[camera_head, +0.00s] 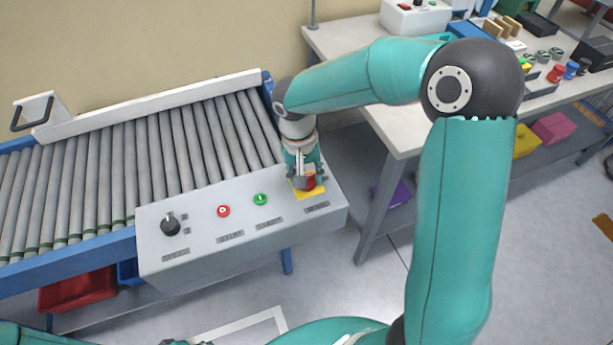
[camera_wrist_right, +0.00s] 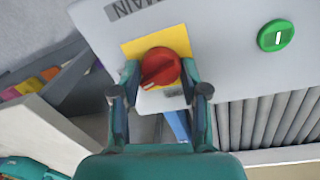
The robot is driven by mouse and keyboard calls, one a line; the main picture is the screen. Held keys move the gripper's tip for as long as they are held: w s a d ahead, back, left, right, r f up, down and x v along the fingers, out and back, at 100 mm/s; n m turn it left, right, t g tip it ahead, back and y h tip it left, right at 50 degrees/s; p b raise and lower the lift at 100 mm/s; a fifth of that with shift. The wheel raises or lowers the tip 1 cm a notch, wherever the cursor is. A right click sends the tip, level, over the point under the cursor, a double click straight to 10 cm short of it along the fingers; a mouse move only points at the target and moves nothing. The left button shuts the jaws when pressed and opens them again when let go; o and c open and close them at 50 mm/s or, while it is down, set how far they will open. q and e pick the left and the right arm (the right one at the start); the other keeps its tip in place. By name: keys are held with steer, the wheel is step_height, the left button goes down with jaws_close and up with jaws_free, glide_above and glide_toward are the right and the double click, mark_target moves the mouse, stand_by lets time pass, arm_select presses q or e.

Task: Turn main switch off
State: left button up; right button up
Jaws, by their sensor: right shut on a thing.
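The main switch is a red rotary knob (camera_wrist_right: 160,68) on a yellow plate (camera_wrist_right: 168,40) beside a label reading MAIN. In the head view the red knob (camera_head: 309,183) and yellow plate (camera_head: 311,194) sit at the right end of the grey control panel (camera_head: 245,238). My right gripper (camera_head: 305,180) reaches down over the knob. In the wrist view its two fingers (camera_wrist_right: 159,90) stand on either side of the knob, shut on it. The knob's grip bar lies slanted in that view. My left gripper is not seen.
The panel also carries a black selector (camera_head: 171,225), a red button (camera_head: 223,211) and a green button (camera_head: 260,199). A roller conveyor (camera_head: 130,160) runs behind it. A workbench (camera_head: 345,45) with several small items stands to the right.

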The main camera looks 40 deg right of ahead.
steer(key=n, duration=0.2)
steer(key=n+b, duration=0.1)
steer(key=shift+a+f+n, duration=0.1)
steer(key=shift+a+n, duration=0.1)
steer(key=shift+n, duration=0.2)
steer(key=n, duration=0.3)
steer(key=shift+s+n+t, duration=0.1)
steer(key=shift+n+t, duration=0.2)
steer(key=n, duration=0.3)
steer(key=shift+n, duration=0.3)
steer(key=shift+s+n+t, duration=0.15)
steer(key=shift+n+t, duration=0.15)
steer(key=shift+n, duration=1.6)
steer(key=o, duration=1.1)
